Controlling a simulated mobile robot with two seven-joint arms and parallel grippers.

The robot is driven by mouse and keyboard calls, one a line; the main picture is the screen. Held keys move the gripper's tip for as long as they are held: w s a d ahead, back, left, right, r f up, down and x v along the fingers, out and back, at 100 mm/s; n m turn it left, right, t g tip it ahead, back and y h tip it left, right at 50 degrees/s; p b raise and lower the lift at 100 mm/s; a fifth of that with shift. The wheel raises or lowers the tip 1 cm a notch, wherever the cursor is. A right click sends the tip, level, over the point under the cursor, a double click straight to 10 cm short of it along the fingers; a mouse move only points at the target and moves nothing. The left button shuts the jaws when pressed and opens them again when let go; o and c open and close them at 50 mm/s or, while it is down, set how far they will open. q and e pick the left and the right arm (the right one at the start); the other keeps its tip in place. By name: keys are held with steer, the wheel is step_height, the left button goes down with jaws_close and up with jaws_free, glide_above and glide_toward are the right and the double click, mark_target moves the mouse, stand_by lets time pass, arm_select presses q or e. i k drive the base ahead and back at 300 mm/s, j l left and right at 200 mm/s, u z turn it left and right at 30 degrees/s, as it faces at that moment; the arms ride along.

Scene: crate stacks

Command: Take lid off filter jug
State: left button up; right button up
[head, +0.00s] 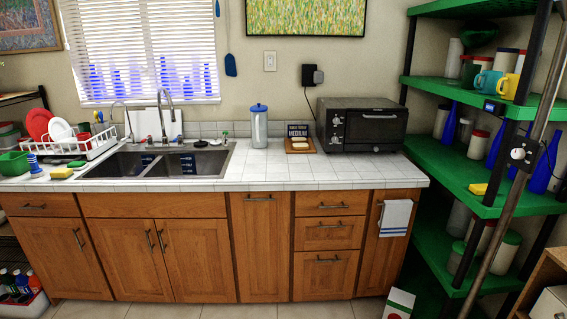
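The filter jug (259,130) stands upright on the white tiled counter, right of the sink and left of the toaster oven. It has a pale grey, clear-looking body. Its blue lid (259,108) sits on top of the jug. Neither of my grippers shows in the head view.
The toaster oven (361,125) and a small dark sign (298,138) on a wooden stand are right of the jug. The double sink (160,163) and dish rack (72,140) are left. Green shelves (455,175) stand at the right. The counter (270,174) before the jug is clear.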

mark_target(258, 108)
steer(key=i+l+u, duration=0.15)
steer(key=i+u, duration=0.25)
steer(key=i+l+u, duration=0.3)
steer(key=i+u, duration=0.15)
steer(key=i, duration=0.1)
